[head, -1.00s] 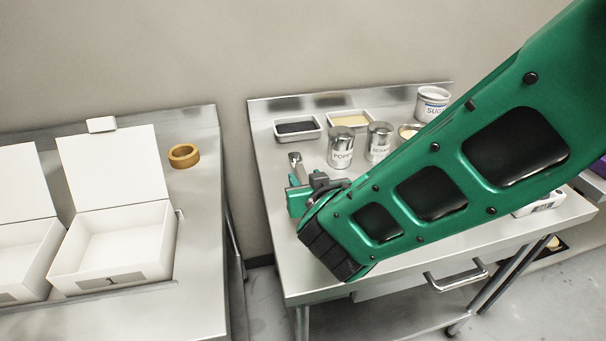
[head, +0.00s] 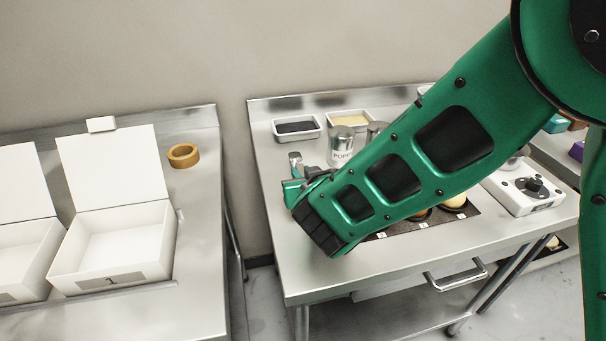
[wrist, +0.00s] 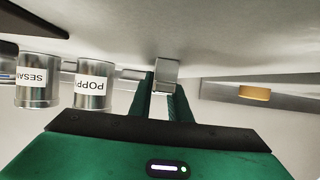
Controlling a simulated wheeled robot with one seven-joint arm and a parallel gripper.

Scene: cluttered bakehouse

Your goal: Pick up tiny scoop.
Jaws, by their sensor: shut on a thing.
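The tiny scoop is a small grey metal piece (head: 295,159) at the left part of the right-hand steel table in the head view. In the wrist view the scoop (wrist: 166,71) sits at the tips of my green fingers. My gripper (head: 295,180) is shut on it, with its fingers on both sides of the metal in the wrist view (wrist: 165,92). My forearm hides part of the gripper in the head view. I cannot tell whether the scoop is clear of the table.
The poppy canister (head: 341,144) stands close right of my gripper, with the sesame canister (wrist: 38,84) beside it. Two shallow trays, dark (head: 297,129) and yellow (head: 349,119), lie behind. A white scale (head: 527,190) stands right. Open white boxes (head: 112,245) occupy the left table.

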